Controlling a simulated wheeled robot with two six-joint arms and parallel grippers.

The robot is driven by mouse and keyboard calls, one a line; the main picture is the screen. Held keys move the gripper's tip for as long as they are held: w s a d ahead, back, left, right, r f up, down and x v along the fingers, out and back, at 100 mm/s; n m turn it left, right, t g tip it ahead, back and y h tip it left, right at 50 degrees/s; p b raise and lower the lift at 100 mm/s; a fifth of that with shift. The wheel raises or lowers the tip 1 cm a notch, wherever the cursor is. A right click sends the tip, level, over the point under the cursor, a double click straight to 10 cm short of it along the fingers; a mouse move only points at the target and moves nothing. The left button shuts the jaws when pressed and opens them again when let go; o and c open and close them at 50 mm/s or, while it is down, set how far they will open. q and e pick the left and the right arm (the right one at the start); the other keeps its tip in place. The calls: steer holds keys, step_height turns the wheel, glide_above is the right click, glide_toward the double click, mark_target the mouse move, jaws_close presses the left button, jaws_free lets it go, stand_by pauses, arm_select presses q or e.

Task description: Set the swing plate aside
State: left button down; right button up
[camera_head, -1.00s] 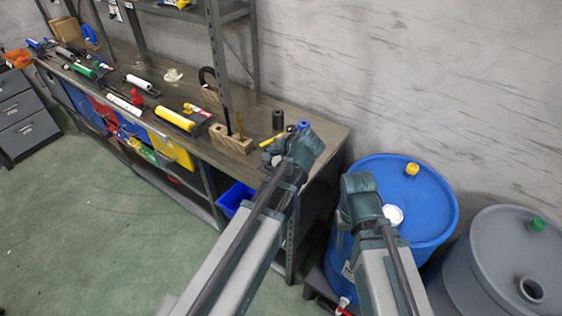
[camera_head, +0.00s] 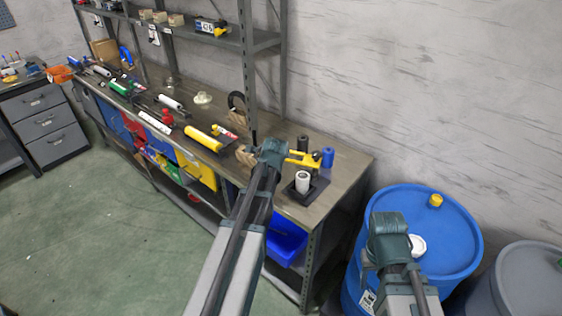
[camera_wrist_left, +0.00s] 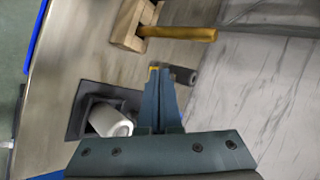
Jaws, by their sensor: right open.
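No part is clearly recognisable as the swing plate. A yellow piece (camera_head: 303,160) on the bench near my left gripper may be it. My left gripper (camera_head: 272,150) is over the bench beside this piece; contact cannot be told. In the left wrist view its fingers (camera_wrist_left: 161,85) look close together, with a small bit of yellow at their tips. A white cylinder (camera_head: 302,182) stands in a black square base (camera_head: 317,190), also seen in the left wrist view (camera_wrist_left: 77,118). My right gripper (camera_head: 388,226) is open, in front of the blue barrel.
A dark cylinder (camera_head: 303,143) and a blue one (camera_head: 327,157) stand behind the black base. A wooden block (camera_wrist_left: 128,25) is near the left gripper. The blue barrel (camera_head: 455,225) stands right of the bench (camera_head: 340,165). A shelf post (camera_head: 247,70) rises behind.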

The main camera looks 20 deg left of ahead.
arm_select(q)
steer(key=w+a+m+h, duration=0.1)
steer(key=w, duration=0.5)
steer(key=shift+a, duration=0.35)
steer(key=shift+s, duration=0.1)
stand_by(0.4)
